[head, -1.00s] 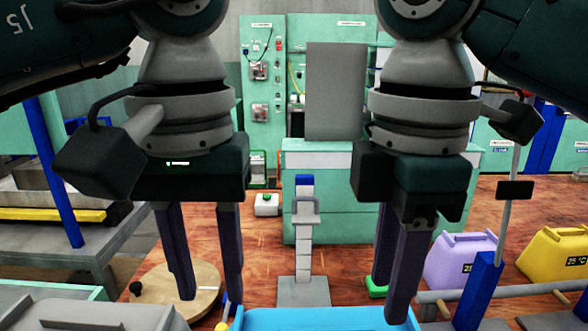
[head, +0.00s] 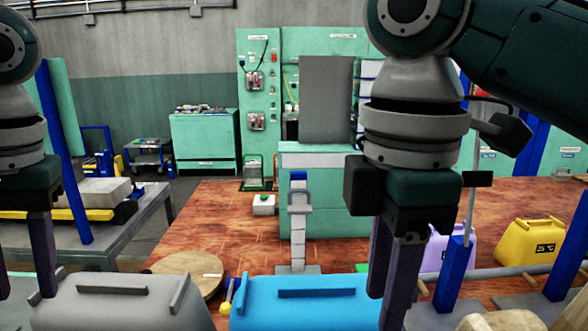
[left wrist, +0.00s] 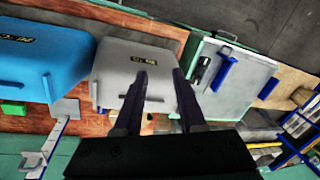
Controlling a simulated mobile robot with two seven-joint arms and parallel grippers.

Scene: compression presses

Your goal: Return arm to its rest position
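My left gripper (head: 22,292) is at the far left edge of the head view, partly cut off. Its two dark fingers point down, spread apart, by the left end of a grey case (head: 125,305). In the left wrist view the fingers of the left gripper (left wrist: 159,74) are apart with nothing held between them, and the grey case (left wrist: 120,68) lies beyond them. My right gripper (head: 385,305) hangs fingers down at the right end of a blue case (head: 300,312). Its fingers stand apart in depth, and I see nothing held. The lower fingertips are cut off.
A purple case (head: 440,252) and a yellow case (head: 528,242) are at right. A blue post (head: 62,150) stands on a grey bench at left.

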